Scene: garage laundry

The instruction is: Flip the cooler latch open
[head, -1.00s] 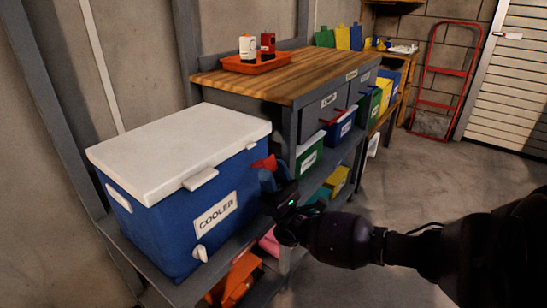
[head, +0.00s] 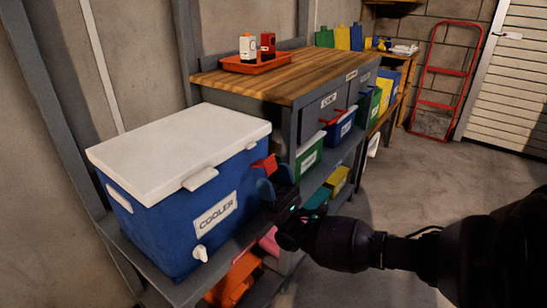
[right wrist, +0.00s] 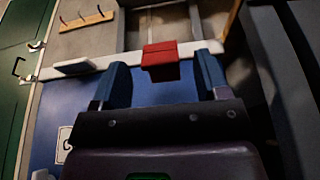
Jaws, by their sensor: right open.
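The cooler (head: 145,232) is a blue box with a shut white lid (head: 180,150), standing on a shelf at the left. Its red latch (head: 265,163) is at the right end, by the lid's edge. In the right wrist view the latch (right wrist: 160,62) is at the pale lid rim (right wrist: 110,62), centred between two blue fingers. My right gripper (head: 271,181) is open at this end of the cooler, with a finger on either side of the latch and a visible gap to each. My left gripper is out of view.
A white tab (head: 200,180) and white spigot (head: 200,253) project from the cooler's front. A workbench (head: 290,82) stands just beyond, with an orange tray (head: 265,64) on top and a green bin (head: 308,155) below. The floor at right is clear.

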